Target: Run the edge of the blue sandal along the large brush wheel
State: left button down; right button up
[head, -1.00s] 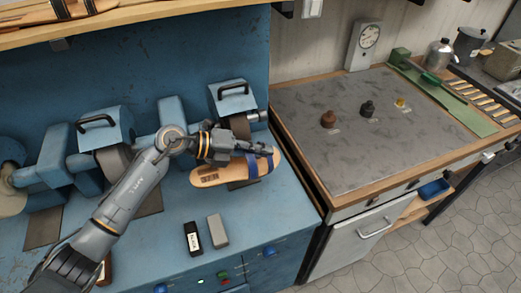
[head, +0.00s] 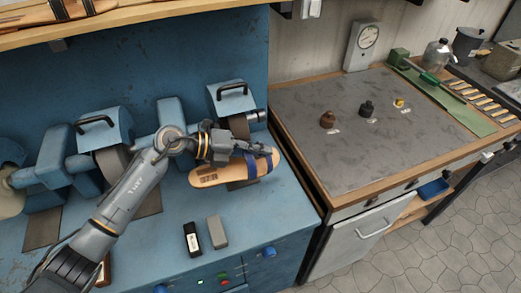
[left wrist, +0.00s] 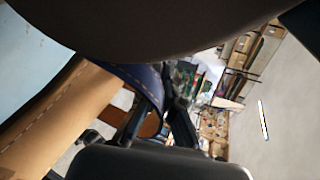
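The blue sandal (head: 204,179) has a tan footbed with a dark label at the heel and blue straps. It is held in front of the right-hand wheel of the blue machine. My left gripper (head: 256,151) is shut on it at the strap side. A dark wheel (head: 239,127) shows partly under the right hood, behind the gripper; I cannot tell whether the sandal touches it. In the left wrist view the sandal's tan edge (left wrist: 62,118) and blue strap (left wrist: 147,79) lie below a large dark rounded shape (left wrist: 150,25). My right gripper is not in view.
Another dark wheel (head: 113,163) sits under the left hood, and a pale wheel (head: 10,198) is at the far left. A black block (head: 192,240) and a grey block (head: 217,232) lie on the blue bench. A grey-topped workbench (head: 350,150) stands at right.

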pick_arm(q)
jog(key=shift+w+d, duration=0.1)
jog(key=shift+d, duration=0.15)
